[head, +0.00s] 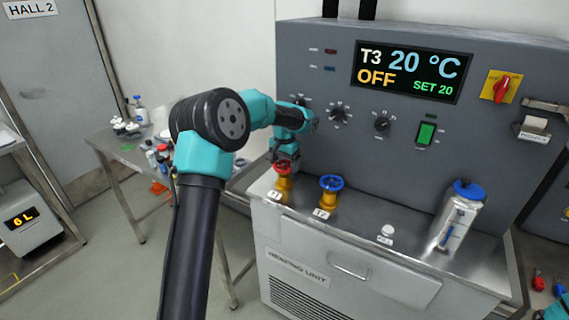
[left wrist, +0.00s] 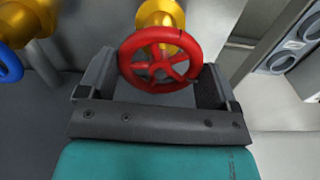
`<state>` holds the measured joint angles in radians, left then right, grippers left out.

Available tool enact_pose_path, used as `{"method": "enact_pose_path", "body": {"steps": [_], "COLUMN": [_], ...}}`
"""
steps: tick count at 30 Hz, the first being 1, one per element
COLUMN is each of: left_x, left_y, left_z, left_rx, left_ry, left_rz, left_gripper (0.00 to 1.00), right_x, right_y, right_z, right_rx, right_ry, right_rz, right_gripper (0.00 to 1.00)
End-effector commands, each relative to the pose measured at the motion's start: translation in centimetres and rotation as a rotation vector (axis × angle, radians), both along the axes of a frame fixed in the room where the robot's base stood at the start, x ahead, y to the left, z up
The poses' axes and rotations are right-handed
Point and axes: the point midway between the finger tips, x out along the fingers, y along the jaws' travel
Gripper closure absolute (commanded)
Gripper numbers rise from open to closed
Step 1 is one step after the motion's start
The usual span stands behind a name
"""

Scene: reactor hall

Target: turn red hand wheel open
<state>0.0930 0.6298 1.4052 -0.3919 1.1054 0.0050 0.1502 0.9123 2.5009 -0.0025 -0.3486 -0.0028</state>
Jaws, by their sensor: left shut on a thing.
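The red hand wheel (head: 283,167) sits on a yellow valve at the front left of the heating unit's steel ledge in the head view. In the left wrist view the red wheel (left wrist: 160,62) lies between the two fingers of my left gripper (left wrist: 158,82). The gripper is shut on the wheel's rim from both sides. In the head view my left gripper (head: 284,158) comes down on the wheel from above and partly hides it. My right gripper is not in view; only a bit of teal shows at the lower right corner.
A blue hand wheel (head: 331,183) on a yellow valve stands just right of the red one. A silver canister (head: 460,215) with a blue lid stands farther right on the ledge. The panel display (head: 412,72) reads T3 20 °C, OFF, SET 20. A side table (head: 140,150) holds small bottles.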

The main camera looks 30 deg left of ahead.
Motion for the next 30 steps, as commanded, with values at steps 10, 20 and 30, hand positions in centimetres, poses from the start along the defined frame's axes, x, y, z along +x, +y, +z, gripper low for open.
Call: {"method": "enact_pose_path", "body": {"steps": [10, 20, 30], "left_x": [0.01, 0.01, 0.03], "left_y": [0.03, 0.03, 0.02], "left_z": [0.09, 0.07, 0.56], "left_rx": [0.000, 0.000, 0.000], "left_ry": [-0.001, -0.001, -0.001], "left_rz": [0.094, 0.092, 0.092], "left_gripper": [0.39, 0.00, 0.00], "right_x": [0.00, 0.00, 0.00], "right_y": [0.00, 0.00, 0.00], "right_z": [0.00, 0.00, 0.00], "right_rx": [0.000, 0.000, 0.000], "right_ry": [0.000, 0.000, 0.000], "right_rz": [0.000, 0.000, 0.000], "right_gripper": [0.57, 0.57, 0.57]}}
